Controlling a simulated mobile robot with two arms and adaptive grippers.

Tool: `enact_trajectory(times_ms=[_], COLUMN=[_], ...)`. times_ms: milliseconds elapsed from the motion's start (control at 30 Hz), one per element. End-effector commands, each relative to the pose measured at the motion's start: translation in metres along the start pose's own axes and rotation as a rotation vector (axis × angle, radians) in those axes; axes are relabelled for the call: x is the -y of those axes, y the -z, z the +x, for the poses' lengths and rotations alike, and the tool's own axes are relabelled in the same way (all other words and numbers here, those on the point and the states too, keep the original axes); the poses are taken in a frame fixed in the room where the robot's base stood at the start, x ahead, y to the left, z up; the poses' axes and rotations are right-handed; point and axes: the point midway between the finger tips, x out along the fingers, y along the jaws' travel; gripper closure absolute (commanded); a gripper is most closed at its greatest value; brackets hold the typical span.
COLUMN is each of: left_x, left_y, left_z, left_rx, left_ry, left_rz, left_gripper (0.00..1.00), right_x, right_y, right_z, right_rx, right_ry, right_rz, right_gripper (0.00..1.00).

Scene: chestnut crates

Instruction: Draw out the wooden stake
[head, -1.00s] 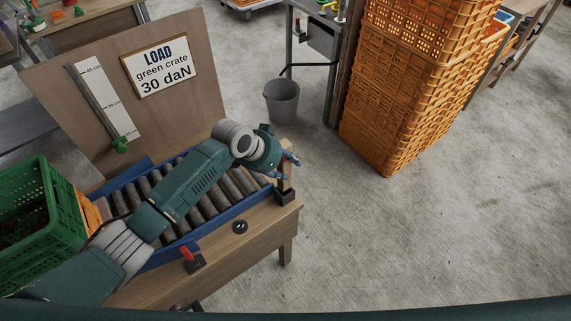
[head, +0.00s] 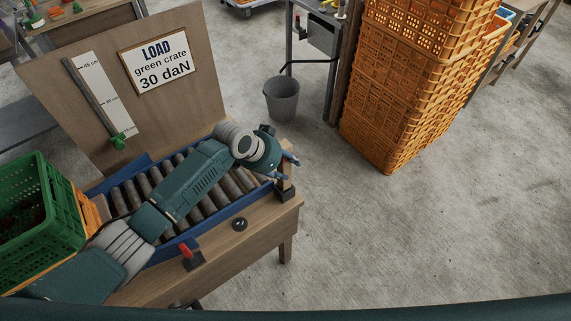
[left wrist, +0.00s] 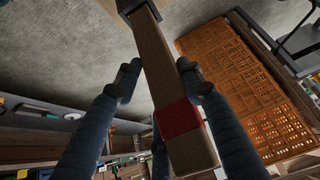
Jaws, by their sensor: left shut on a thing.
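The wooden stake (head: 289,172) stands upright in a dark socket (head: 286,191) at the right end of the roller conveyor, by the table corner. In the left wrist view the stake (left wrist: 160,75) runs between my fingers and has a red band (left wrist: 180,119); the socket shows at the top edge. My left gripper (head: 291,168) is shut on the stake, with fingers on both sides of it; it also shows in the left wrist view (left wrist: 160,82). The gripper partly hides the stake in the head view. My right gripper is not in view.
A green crate (head: 65,230) is at the left end of the roller conveyor (head: 205,208). A red-handled part (head: 185,251) and a dark disc (head: 240,224) are on the wooden table (head: 240,250). Orange crates (head: 400,100) stand stacked beyond. A grey bucket (head: 282,100) stands on the floor.

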Motion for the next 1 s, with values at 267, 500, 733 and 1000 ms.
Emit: enact_trajectory(times_ms=[267,500,733,1000], left_x=[0.000,0.000,0.000,0.000], left_y=[-0.004,-0.007,-0.010,-0.014], left_z=[0.007,0.012,0.016,0.022], left_rx=[-0.001,-0.001,-0.001,-0.001], left_ry=[0.000,0.000,0.000,0.000], left_rz=[0.000,0.000,0.000,0.000], left_gripper=[0.92,0.92,0.92,0.92], right_x=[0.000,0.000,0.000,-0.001], right_y=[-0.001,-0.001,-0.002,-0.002], right_z=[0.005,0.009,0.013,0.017], right_rx=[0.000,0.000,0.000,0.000], right_ry=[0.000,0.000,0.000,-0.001], right_rz=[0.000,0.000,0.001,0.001], right_gripper=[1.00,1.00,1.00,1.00])
